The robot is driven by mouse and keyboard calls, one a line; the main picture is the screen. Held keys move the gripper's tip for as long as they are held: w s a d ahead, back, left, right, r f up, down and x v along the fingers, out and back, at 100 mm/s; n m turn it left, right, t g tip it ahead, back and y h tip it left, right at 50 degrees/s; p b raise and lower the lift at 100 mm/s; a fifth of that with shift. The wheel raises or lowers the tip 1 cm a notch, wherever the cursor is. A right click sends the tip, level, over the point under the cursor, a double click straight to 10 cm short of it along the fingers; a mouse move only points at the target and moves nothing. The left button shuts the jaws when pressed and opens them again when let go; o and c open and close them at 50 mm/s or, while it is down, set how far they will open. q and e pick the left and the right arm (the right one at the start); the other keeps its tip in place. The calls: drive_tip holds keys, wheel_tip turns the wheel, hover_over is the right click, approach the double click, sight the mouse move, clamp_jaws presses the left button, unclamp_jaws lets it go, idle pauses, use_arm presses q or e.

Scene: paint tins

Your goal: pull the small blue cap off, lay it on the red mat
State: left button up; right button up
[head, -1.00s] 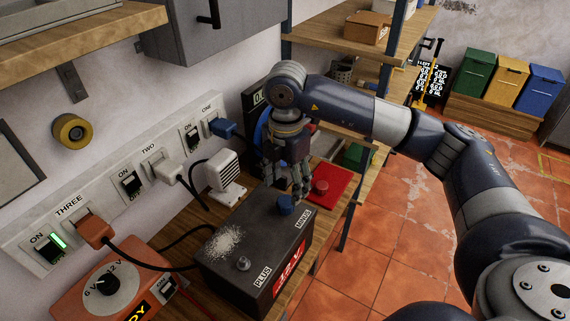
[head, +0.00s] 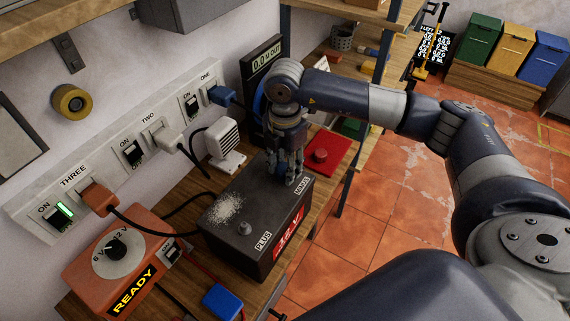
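The black 12 V battery (head: 243,255) stands on the wooden bench, its PLUS post bare. My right gripper (head: 293,180) points down over the MINUS end of the battery top, its fingertips at the place where the small blue cap sat in the earlier frame. The cap is now hidden by the fingers, so I cannot tell whether they are closed on it. The red mat (head: 338,150) lies beyond the battery, to the right of the gripper, with a red cap (head: 320,156) on it. My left gripper is not in view.
A meter (head: 264,62) and a white vented block (head: 224,140) stand behind the battery near the wall sockets. An orange charger (head: 118,255) reading READY and a blue block (head: 222,302) are at the front left. The red mat has bare room around the red cap.

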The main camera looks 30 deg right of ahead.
drive_tip(key=o, duration=0.3)
drive_tip(key=c, duration=0.4)
drive_tip(key=shift+c, duration=0.2)
drive_tip(key=shift+r, duration=0.2)
drive_tip(key=shift+r+p, duration=1)
drive_tip(key=shift+r, duration=0.55)
drive_tip(key=shift+r+p, duration=1.15)
drive_tip(key=shift+r, duration=0.85)
